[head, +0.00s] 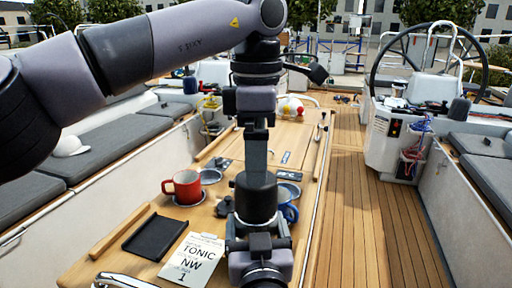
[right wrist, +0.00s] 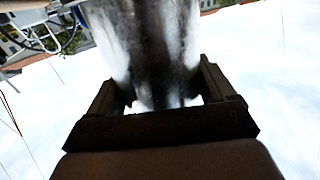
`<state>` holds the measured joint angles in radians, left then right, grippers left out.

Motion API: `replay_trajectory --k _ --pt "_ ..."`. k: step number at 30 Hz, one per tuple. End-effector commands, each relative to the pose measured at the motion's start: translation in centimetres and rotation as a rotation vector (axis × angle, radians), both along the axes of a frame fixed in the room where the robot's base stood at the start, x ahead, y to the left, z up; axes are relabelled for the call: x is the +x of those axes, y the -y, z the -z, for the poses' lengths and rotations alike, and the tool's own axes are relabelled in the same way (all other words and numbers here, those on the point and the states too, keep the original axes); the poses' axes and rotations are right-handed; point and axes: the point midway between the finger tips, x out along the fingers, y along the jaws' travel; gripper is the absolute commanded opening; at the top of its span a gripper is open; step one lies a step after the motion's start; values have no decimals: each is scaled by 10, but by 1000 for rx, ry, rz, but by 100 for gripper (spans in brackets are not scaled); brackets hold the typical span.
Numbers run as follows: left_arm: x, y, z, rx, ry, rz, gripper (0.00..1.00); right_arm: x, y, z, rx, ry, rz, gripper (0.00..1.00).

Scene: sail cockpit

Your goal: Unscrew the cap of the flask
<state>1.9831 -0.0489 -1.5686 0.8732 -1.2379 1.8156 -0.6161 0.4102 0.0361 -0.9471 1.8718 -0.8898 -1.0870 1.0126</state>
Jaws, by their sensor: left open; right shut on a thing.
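The flask (head: 258,222) stands upright, lifted above the table, with a wide dark cap (head: 255,192) on top. My right gripper (head: 262,244) comes from below and is shut on the flask's body. In the right wrist view the shiny metal flask (right wrist: 150,45) sits between both fingers, with sky behind; its cap cannot be made out there. My left gripper (head: 256,170) points straight down from above, right over the cap. It is open, with its fingers seen edge-on at the cap's top. Whether they touch the cap cannot be told.
On the wooden table (head: 115,262) are a red mug (head: 186,187), a blue mug (head: 290,212) partly behind the flask, a black tray (head: 155,237) and a printed card (head: 193,260). A steering wheel (head: 373,70) stands at right. The deck (head: 365,220) beside the table is clear.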

Motion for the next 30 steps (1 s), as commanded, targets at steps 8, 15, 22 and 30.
replay_trajectory --k 8,15,22,30 --pt "0 0 -2 1 -1 264 98 0 0 2 -2 -4 1 0" --pt "0 -1 12 3 -3 309 98 0 0 2 -2 -4 1 0" --pt "0 -1 48 1 -4 306 98 0 0 2 -1 -4 1 0" --pt "0 -1 75 1 -1 304 98 0 0 2 -1 -4 1 0"
